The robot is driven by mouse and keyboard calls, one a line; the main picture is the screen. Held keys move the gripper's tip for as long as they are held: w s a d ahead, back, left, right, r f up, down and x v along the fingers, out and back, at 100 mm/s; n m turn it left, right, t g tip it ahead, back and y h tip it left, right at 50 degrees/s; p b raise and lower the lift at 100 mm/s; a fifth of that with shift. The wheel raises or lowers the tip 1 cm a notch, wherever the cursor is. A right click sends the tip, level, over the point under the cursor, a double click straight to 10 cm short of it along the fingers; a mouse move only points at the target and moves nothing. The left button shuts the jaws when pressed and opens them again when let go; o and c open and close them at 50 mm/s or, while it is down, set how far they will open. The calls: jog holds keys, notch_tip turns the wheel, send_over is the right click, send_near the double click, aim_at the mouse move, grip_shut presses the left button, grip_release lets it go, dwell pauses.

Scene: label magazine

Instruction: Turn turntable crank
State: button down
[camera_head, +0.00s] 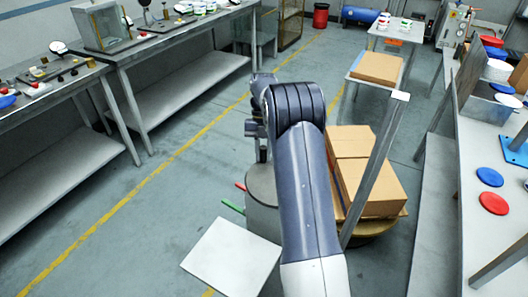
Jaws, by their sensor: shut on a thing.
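The turntable (398,214) is a round wooden disc, partly visible under cardboard boxes (365,185). My arm reaches forward across the middle of the view and hides the near left part of the turntable. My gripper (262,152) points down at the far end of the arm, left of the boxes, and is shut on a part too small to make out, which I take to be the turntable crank. A grey round body (262,190) stands just below it. A green bar (232,207) and a red bar (240,186) stick out to its left.
A pale flat panel (230,258) is at the front, left of my arm. A grey upright post (375,170) rises in front of the boxes. Long benches line the left, and a white table (490,255) with discs stands right.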

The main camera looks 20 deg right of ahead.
jog(key=c, duration=1.3)
grip_release()
jog(key=shift+r, duration=0.1)
jog(key=p+v, duration=0.2)
jog(key=v, duration=0.8)
jog(key=shift+r, duration=0.35)
jog(key=shift+w+d, duration=0.1)
